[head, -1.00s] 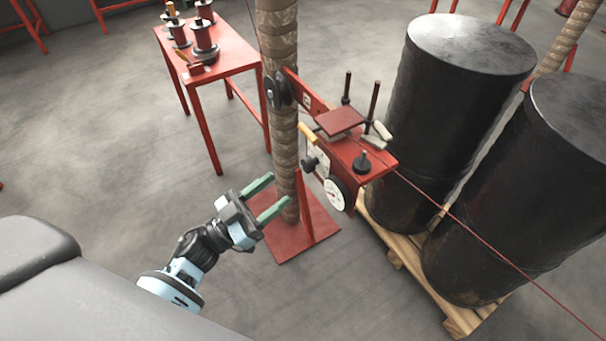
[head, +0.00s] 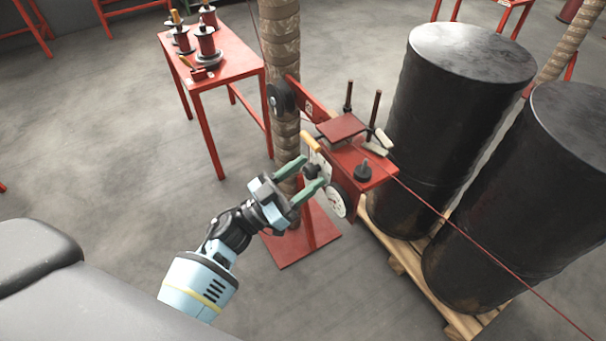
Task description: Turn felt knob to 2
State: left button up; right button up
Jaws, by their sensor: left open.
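The red tensioner stand (head: 378,176) is fixed to the wrapped post. A black knob (head: 311,172) sticks out of its front face, over a white dial plate (head: 322,160) that is partly hidden, so I cannot read its numbers. A second white dial (head: 336,200) sits below it. No label shows which is the felt knob. My left gripper (head: 313,171) is open, its green fingers on either side of the front knob. Whether they touch it is unclear. My right gripper is not in view.
Two large black drums (head: 455,100) stand on a wooden pallet (head: 402,250) at the right. A red table (head: 238,68) with several spools is at the back left. A red wire (head: 470,240) runs from the stand toward the lower right.

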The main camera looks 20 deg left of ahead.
pick_arm(q)
jog(key=c, duration=1)
jog(key=shift+o, duration=0.2)
jog(key=shift+m, duration=0.4)
